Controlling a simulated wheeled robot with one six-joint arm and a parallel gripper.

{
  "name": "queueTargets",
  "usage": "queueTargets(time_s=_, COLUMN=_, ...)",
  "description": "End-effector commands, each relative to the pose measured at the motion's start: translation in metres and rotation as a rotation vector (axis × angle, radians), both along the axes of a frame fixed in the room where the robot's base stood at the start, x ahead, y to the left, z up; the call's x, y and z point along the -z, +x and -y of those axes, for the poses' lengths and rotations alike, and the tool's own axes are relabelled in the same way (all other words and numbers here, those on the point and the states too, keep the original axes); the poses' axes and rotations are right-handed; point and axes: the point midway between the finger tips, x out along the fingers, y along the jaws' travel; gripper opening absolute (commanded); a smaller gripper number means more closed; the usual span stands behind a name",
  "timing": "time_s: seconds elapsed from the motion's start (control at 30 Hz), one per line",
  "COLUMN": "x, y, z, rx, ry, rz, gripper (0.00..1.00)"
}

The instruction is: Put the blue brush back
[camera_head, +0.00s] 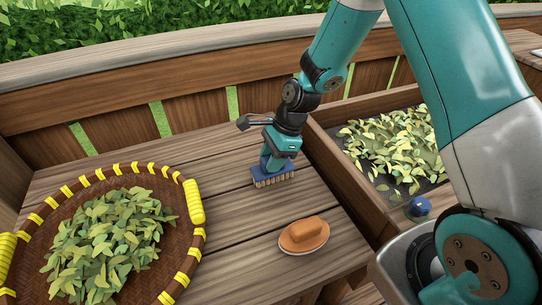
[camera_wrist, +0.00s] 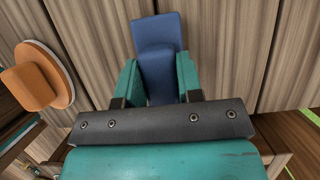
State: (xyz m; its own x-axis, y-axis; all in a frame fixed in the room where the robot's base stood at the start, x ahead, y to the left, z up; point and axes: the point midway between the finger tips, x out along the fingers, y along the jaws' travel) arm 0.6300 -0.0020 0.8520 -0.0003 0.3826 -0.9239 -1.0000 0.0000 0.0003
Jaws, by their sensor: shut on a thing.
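The blue brush (camera_head: 272,177) has a blue body and tan bristles. It is upright with its bristles down at the table, right of the woven tray; I cannot tell whether they touch the wood. My gripper (camera_head: 270,160) is above it, shut on its upper part. In the wrist view the blue brush (camera_wrist: 158,60) shows between the two teal fingers of my gripper (camera_wrist: 158,80). Its lower side and bristles are hidden there.
A round woven tray (camera_head: 195,215) of leaves is at left. A wooden-framed bin (camera_head: 340,180) of leaves is at right, with a blue ball-like knob (camera_head: 420,206) near it.

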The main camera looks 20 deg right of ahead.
Motion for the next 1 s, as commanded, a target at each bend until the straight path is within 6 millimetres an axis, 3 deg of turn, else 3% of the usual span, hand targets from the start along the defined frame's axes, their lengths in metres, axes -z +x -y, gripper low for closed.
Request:
queueTargets(time_s=0.33, x=0.004, y=0.0, z=0.0, rx=0.0, ry=0.0, rz=0.0, gripper=0.0)
queueTargets(time_s=0.37, x=0.004, y=0.0, z=0.0, rx=-0.001, ry=0.0, rz=0.001, gripper=0.38)
queueTargets(time_s=0.47, x=0.003, y=0.0, z=0.0, rx=-0.001, ry=0.0, rz=0.001, gripper=0.59)
queueTargets(time_s=0.9, x=0.006, y=0.001, z=0.001, rx=0.0, ry=0.0, rz=0.003, gripper=0.59)
queueTargets(time_s=1.0, x=-0.018, y=0.002, z=0.009, rx=0.002, ry=-0.001, rz=0.006, gripper=0.59)
